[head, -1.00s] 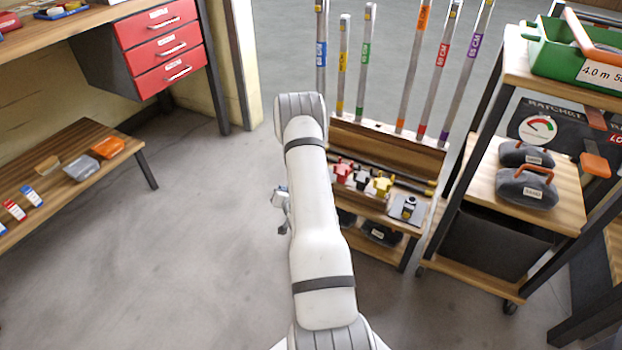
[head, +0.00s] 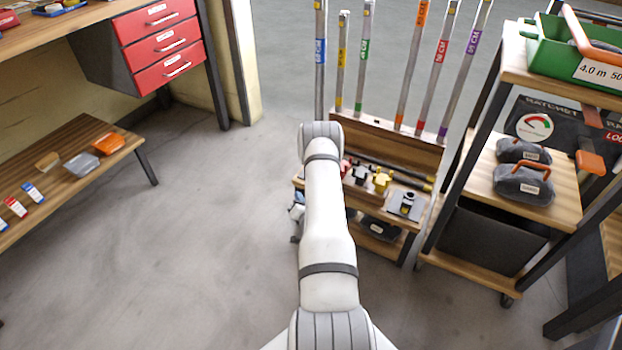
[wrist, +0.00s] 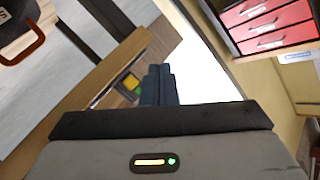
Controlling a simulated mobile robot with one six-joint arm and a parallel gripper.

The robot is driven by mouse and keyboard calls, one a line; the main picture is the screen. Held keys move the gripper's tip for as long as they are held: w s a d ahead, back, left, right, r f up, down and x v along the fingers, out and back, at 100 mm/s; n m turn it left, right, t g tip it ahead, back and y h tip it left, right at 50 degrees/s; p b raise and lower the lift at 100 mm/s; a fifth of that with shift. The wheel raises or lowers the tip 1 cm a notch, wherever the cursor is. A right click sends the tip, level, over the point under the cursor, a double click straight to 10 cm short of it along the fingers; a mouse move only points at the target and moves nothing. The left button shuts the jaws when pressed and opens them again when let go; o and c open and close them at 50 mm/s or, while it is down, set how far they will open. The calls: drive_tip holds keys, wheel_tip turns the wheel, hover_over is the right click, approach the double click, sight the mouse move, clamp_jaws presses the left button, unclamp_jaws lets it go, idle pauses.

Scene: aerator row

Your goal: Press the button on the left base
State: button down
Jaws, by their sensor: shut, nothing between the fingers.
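My gripper (head: 297,212) shows partly in the head view, left of my arm and beside the left end of the low wooden bench (head: 372,222). In the wrist view its dark fingers (wrist: 158,85) are together with nothing between them. I cannot make out a left base or its button for sure. In the wrist view a small yellow and green thing (wrist: 131,84) lies just left of the fingertips, apart from them in the picture.
Several upright poles with coloured labels (head: 404,75) stand behind the bench. A wheeled shelf (head: 560,190) with grey weights (head: 524,185) and a green crate (head: 575,62) is at right. Red drawers (head: 160,45) and a low table (head: 75,150) are at left. The floor between is clear.

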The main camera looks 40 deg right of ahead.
drive_tip(key=w+d+b, duration=0.2)
drive_tip(key=d, duration=0.5)
drive_tip(key=shift+w, duration=0.4)
idle(1.6)
drive_tip(key=shift+w+d+b, duration=0.2)
drive_tip(key=shift+d+b, duration=0.1)
drive_tip(key=shift+b, duration=0.2)
drive_tip(key=shift+w+d+r+b, duration=0.1)
drive_tip(key=shift+w+d+b, duration=0.2)
drive_tip(key=shift+d, duration=0.25)
idle(0.7)
drive_tip(key=shift+s+a, duration=0.45)
drive_tip(key=shift+a, duration=0.45)
drive_tip(key=shift+a, duration=0.1)
drive_tip(key=shift+s+a+p, duration=0.2)
drive_tip(key=shift+s+a, duration=0.1)
drive_tip(key=shift+a, duration=0.45)
drive_tip(key=shift+s+a+p, duration=0.25)
drive_tip(key=shift+s+a, duration=0.1)
drive_tip(key=shift+a, duration=0.4)
drive_tip(key=shift+s+a+p, duration=0.2)
drive_tip(key=shift+s+a, duration=0.1)
drive_tip(key=shift+a, duration=0.45)
